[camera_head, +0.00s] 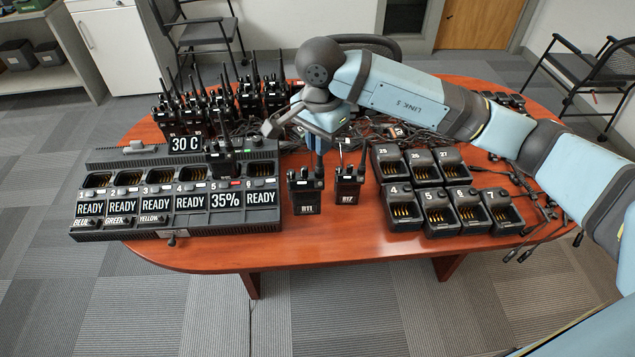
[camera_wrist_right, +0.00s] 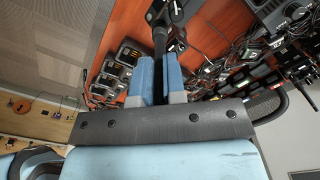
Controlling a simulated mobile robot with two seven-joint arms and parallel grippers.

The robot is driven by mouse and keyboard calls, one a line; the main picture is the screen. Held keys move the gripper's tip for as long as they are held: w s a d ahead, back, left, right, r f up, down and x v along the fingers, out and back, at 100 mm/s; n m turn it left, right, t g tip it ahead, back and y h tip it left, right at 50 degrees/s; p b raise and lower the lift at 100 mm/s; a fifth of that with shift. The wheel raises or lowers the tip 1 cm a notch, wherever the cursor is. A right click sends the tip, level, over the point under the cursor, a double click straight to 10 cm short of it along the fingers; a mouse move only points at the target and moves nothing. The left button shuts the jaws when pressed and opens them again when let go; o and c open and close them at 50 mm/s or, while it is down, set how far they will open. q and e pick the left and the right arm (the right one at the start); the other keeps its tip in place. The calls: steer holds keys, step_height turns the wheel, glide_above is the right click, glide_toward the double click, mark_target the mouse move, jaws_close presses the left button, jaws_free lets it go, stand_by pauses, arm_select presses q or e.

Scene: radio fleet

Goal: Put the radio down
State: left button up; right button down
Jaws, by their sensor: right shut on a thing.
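My right gripper (camera_head: 318,142) is over the middle of the table, pointing down. It is shut on the antenna of a black handheld radio (camera_head: 304,197) labelled BT1, which is upright below it. In the right wrist view the blue fingers (camera_wrist_right: 160,78) pinch the thin black antenna, and the radio body (camera_wrist_right: 175,10) is partly cut off at the top. I cannot tell whether the radio's base touches the table. A second upright radio (camera_head: 348,188) is just to its right. My left gripper is not in view.
A multi-bay charger (camera_head: 165,222) with READY labels and one radio in it is at the left. Several radios (camera_head: 222,100) stand behind it. Single chargers (camera_head: 440,225) and cables fill the right. Bare red-brown table (camera_head: 330,245) is free in front of the radios.

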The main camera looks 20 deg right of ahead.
mark_target(319, 165)
step_height(319, 165, down, 6)
steer(key=shift+r, duration=0.1)
steer(key=shift+w+f+p, duration=0.1)
steer(key=shift+f+p, duration=0.4)
steer(key=shift+f, duration=2.3)
steer(key=c, duration=1.6)
jaws_free()
steer(key=shift+f, duration=0.15)
steer(key=shift+c, duration=0.2)
steer(key=o, duration=0.4)
steer(key=shift+o, duration=0.2)
